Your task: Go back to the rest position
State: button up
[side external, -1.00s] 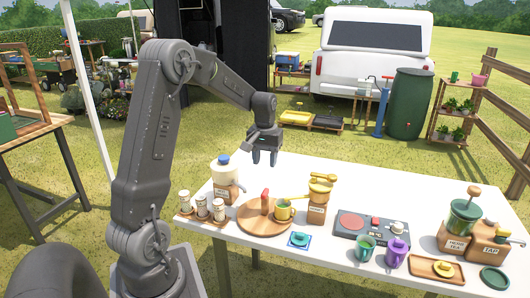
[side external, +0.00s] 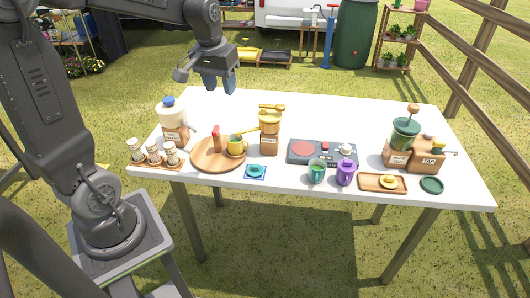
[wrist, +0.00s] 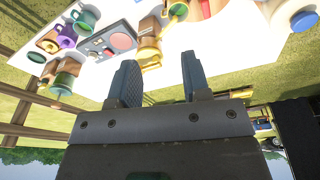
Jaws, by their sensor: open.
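My gripper (side external: 219,82) hangs above the back left part of the white table (side external: 330,113), pointing down. It is open and empty, clear of everything on the table. In the wrist view its two dark fingers (wrist: 160,82) stand apart with nothing between them. The table items show beyond the fingers there.
On the table stand a white-and-blue dispenser (side external: 171,121), small jars (side external: 153,153), a round wooden tray (side external: 205,162) with a yellow mug (side external: 236,147), a yellow-topped grinder (side external: 269,128), a stove (side external: 311,152), a green mug (side external: 317,172) and a purple mug (side external: 346,173). The table's back is clear.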

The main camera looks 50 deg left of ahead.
jog(key=s+d+r+m+t, duration=0.1)
jog(key=s+d+m+t, duration=0.2)
jog(key=s+d, duration=1)
jog(key=d+m, duration=0.2)
jog(key=m, duration=0.1)
jog(key=shift+s+r+t+h, duration=0.3)
jog(key=shift+r+t+h, duration=0.1)
